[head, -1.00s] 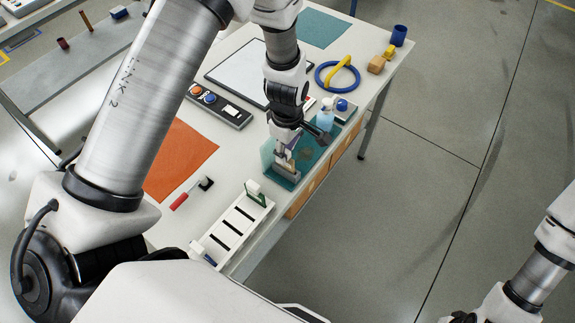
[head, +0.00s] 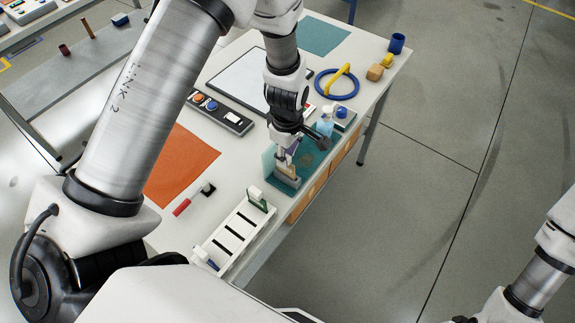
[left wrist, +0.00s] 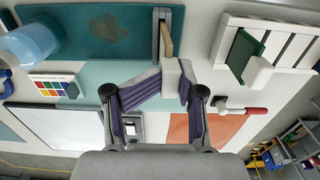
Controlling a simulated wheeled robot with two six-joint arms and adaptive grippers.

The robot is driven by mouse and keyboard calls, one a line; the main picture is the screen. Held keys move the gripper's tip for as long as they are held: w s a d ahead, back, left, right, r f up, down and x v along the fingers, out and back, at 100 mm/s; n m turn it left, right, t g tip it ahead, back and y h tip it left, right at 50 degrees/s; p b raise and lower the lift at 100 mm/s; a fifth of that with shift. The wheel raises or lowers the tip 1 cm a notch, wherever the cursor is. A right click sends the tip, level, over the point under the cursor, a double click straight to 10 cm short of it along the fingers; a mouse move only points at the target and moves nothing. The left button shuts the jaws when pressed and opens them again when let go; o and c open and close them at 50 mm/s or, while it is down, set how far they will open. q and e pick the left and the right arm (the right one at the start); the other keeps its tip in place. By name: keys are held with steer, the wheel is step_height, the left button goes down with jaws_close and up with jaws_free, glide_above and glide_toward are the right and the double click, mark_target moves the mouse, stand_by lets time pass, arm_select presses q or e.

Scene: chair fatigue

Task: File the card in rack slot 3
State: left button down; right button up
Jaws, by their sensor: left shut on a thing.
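My left gripper (head: 287,150) is shut on the white tab (left wrist: 171,72) of a card in the left wrist view. The card's thin tan plate (left wrist: 168,38) extends away from the tab, beside a grey upright holder (left wrist: 157,35) on the teal mat (left wrist: 90,35). Whether the plate still sits in the holder I cannot tell. In the head view the holder (head: 289,176) is just below the fingers. The white slotted rack (head: 229,238) stands nearer the front. A green card (left wrist: 245,52) with a white tab stands at its far end. My right gripper is out of view.
A red-handled tool (head: 187,204) lies beside the rack, near an orange mat (head: 185,165). A spray bottle (head: 326,125), a button box (head: 222,113) and a blue ring (head: 337,95) stand further back. The table's right edge is close to the holder.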

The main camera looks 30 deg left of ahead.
arm_select(q)
steer(key=shift+s+r+p, duration=0.15)
steer(key=shift+r+p, duration=1)
steer(key=shift+r, duration=0.25)
step_height(320, 180, up, 4)
steer(key=p, duration=0.4)
steer(key=shift+r, duration=0.1)
